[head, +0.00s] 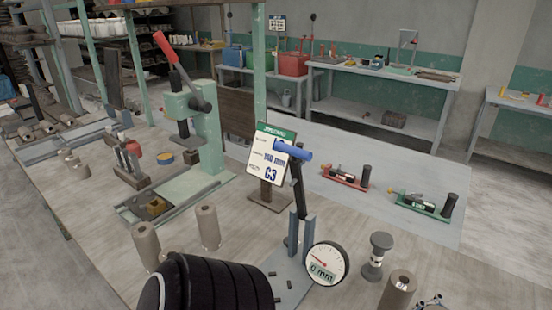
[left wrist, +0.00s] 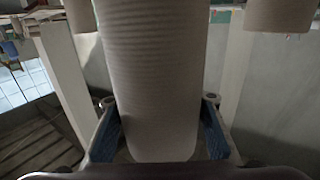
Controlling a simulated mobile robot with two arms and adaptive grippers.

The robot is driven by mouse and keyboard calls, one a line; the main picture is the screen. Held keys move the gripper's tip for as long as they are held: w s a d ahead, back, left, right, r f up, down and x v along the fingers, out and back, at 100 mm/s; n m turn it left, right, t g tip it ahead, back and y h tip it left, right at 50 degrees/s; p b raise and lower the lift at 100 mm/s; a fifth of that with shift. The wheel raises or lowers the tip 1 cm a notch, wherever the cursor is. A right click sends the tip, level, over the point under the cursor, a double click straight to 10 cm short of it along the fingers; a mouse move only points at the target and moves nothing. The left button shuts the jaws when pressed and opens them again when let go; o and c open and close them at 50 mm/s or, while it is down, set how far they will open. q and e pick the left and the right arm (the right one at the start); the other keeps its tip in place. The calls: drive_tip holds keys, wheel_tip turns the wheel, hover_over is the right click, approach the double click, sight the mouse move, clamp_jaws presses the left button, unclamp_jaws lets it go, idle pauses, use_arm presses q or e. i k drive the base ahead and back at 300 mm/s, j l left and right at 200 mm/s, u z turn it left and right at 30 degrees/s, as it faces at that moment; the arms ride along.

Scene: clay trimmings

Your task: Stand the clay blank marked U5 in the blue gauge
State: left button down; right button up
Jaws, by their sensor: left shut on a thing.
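The gauge (head: 301,235) stands in the middle of the bench in the head view, with a blue bar on top, blue-grey uprights and a round dial (head: 327,263) reading 0 mm. No blank shows between its uprights. My left gripper (left wrist: 162,135) is shut on a ribbed grey clay blank (left wrist: 150,70), held between its blue pads in the left wrist view. No mark is readable on it. In the head view my dark arm hides the bench at the bottom. Two clay blanks (head: 146,245) (head: 208,227) stand left of the gauge. Another (head: 397,290) stands right of it.
A sign card (head: 270,158) reading 160 mm and C3 stands behind the gauge. A green press (head: 205,125) with a red lever stands behind left. A dark spool-shaped piece (head: 376,255) stands right of the dial. Red (head: 345,177) and green (head: 422,204) fixtures lie farther back.

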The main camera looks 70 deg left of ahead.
sight(274, 288)
drive_tip(key=u, duration=1.25)
drive_tip(key=k+l+u, duration=0.35)
drive_tip(key=u, duration=0.15)
drive_tip(key=l, duration=0.1)
